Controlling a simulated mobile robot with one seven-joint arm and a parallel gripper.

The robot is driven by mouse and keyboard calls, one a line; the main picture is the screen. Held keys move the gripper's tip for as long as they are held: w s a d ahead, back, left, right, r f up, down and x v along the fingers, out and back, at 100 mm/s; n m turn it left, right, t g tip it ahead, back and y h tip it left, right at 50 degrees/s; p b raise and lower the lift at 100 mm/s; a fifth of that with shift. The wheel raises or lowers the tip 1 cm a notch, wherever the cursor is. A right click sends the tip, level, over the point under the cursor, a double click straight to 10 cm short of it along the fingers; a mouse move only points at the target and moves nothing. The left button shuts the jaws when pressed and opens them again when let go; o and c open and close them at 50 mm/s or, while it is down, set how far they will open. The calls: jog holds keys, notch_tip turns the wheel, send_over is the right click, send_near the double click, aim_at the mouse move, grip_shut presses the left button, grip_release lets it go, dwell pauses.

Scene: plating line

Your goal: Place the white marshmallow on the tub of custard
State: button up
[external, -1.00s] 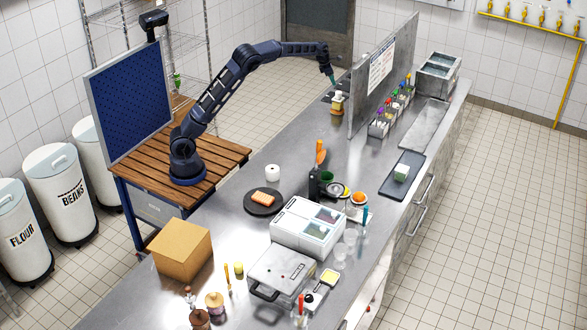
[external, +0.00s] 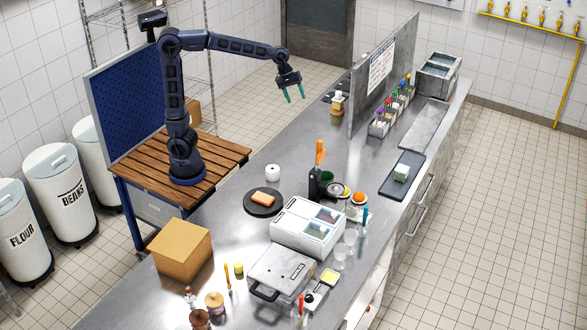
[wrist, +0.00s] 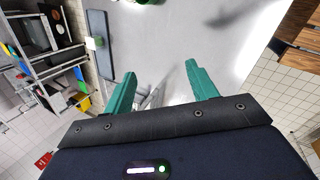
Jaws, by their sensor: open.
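A small white piece (external: 338,95), which looks like the marshmallow, rests on top of a yellow-tan tub (external: 337,107), which looks like the custard. The stack is upright at the far end of the bench, left of the grey upright panel. My gripper (external: 291,95) is up in the air to the left of that stack, apart from it. Its two teal fingers are spread with nothing between them, as the wrist view (wrist: 161,82) also shows. I cannot make out the tub or the white piece in the wrist view.
The grey upright panel (external: 375,90) stands on the bench just right of the stack. A dark tray (external: 410,161) holds a pale block. A white roll (external: 272,172), a dark round board (external: 262,207) and white machines (external: 308,228) stand nearer. The bench between roll and stack is clear.

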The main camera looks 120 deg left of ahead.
jog(key=s+d+f+m, duration=0.1)
jog(key=s+d+m, duration=0.5)
jog(key=d, duration=0.4)
jog(key=s+d+m, duration=0.5)
jog(key=d+m, duration=0.1)
jog(key=d, duration=0.5)
jog(key=s+d+f+m, duration=0.3)
jog(key=s+d+m, duration=0.1)
jog(key=s+m, duration=0.1)
jog(key=s+d+f+m, duration=0.3)
jog(key=s+d+m, duration=0.2)
jog(key=s, duration=0.3)
jog(key=shift+d+f, duration=0.25)
jog(key=shift+f, duration=0.15)
jog(key=shift+o, duration=0.2)
